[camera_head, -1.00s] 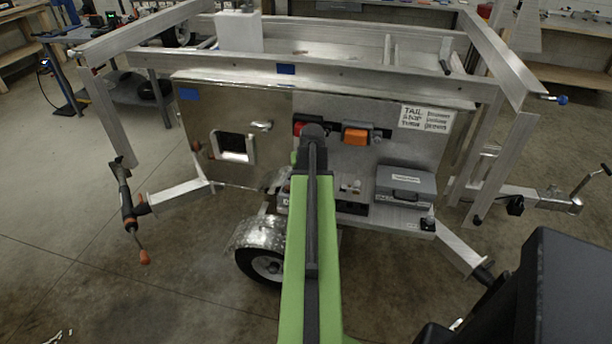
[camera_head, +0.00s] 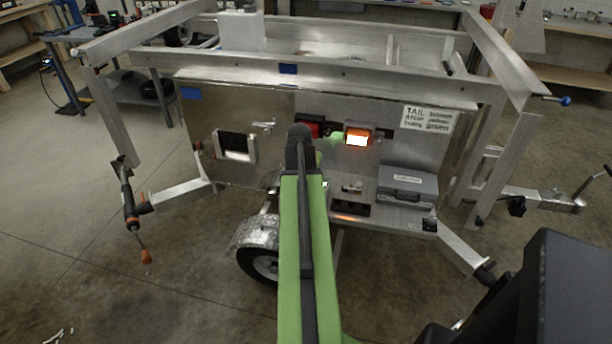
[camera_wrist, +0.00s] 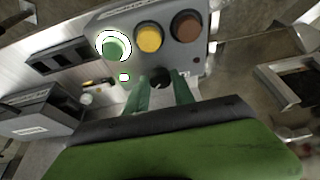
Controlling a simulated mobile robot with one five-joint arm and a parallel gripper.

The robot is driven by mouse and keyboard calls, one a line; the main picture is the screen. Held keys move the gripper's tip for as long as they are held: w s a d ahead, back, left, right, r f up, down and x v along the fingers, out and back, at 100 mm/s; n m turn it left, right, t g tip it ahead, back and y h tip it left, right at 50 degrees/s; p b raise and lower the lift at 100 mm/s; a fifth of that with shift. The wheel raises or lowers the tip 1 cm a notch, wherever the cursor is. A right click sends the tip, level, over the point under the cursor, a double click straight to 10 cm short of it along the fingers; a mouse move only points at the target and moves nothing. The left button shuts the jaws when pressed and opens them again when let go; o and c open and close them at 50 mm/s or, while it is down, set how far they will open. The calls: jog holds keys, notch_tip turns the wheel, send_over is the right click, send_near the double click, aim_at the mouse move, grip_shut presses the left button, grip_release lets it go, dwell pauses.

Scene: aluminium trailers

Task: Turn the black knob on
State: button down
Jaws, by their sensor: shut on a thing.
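The black knob (camera_wrist: 160,82) sits low on the face of a grey control box (camera_wrist: 198,62) in the wrist view. My gripper (camera_wrist: 160,88) has its two green fingers around it, one on each side, shut on it. Above the knob are a glowing green button with a bright white ring (camera_wrist: 113,46), a yellow button (camera_wrist: 149,38) and a dark red-brown button (camera_wrist: 186,27). In the head view my arm hides the knob and my fingers.
On the trailer panel an orange lamp (camera_head: 357,137) glows beside a red lamp (camera_head: 309,128). A grey case (camera_head: 407,187) stands on the shelf to the right. Aluminium frame rails (camera_head: 320,69) cross above the panel.

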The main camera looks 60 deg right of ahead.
jog(key=shift+s+d, duration=0.15)
jog(key=shift+s, duration=0.05)
jog(key=c, duration=1.1)
grip_release()
jog(key=shift+o, duration=0.2)
jog(key=shift+r, duration=0.15)
jog(key=p+v, duration=1.6)
jog(key=v, duration=0.1)
jog(key=shift+a, duration=0.2)
